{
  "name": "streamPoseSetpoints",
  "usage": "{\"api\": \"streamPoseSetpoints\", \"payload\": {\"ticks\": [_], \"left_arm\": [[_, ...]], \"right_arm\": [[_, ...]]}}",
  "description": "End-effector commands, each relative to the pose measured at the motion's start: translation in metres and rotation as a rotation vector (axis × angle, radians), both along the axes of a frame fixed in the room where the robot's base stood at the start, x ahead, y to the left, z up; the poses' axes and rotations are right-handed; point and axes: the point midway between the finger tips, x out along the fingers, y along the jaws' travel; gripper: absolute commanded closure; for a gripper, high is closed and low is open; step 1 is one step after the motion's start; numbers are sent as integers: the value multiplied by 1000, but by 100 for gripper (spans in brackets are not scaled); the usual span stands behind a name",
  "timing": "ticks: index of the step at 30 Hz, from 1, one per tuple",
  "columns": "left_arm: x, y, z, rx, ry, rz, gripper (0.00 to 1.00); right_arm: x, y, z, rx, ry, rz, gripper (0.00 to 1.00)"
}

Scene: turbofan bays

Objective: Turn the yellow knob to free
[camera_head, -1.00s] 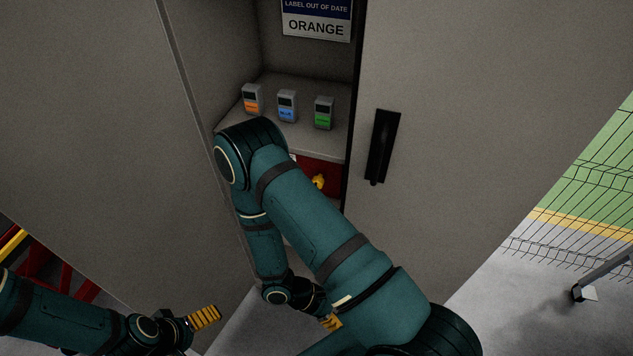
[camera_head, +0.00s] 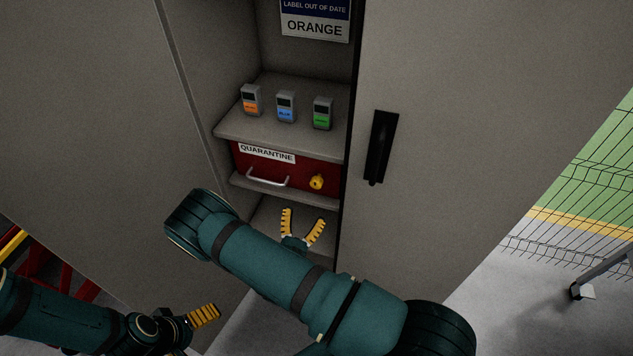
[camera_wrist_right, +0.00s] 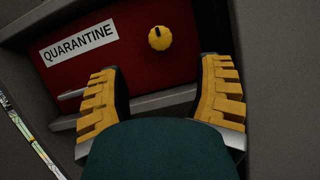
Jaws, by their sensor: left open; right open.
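The yellow knob (camera_head: 317,182) is on the right part of the red front of a drawer (camera_head: 327,167) labelled QUARANTINE. In the right wrist view the round yellow knob (camera_wrist_right: 160,38) carries a dark mark near its top. My right gripper (camera_head: 303,213) is open and empty, below the knob and in front of the cabinet's lower part. In the right wrist view its two yellow fingers (camera_wrist_right: 160,70) stand apart, with the knob beyond and above the gap, not touched. My left gripper (camera_head: 215,312) is at the lower left, away from the cabinet opening; it is open.
A silver handle (camera_head: 268,180) is on the drawer left of the knob. Three small devices labelled orange (camera_head: 251,101), blue (camera_head: 286,107) and green (camera_head: 322,113) stand on the shelf above. A cabinet door with a black handle (camera_head: 381,147) is at the right.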

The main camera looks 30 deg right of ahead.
Motion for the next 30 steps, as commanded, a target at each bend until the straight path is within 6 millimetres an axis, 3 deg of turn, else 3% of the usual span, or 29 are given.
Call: {"api": "streamPoseSetpoints", "payload": {"ticks": [9,15,29,30], "left_arm": [[1,0,3,0,-2,2,0],[1,0,4,0,-3,2,0],[1,0,4,0,-3,2,0],[1,0,4,0,-3,2,0]], "right_arm": [[35,-46,24,2,-3,-5,34],[51,-66,34,2,-1,-5,34],[57,-74,38,2,0,-3,34],[57,-74,38,2,0,-3,43]]}}
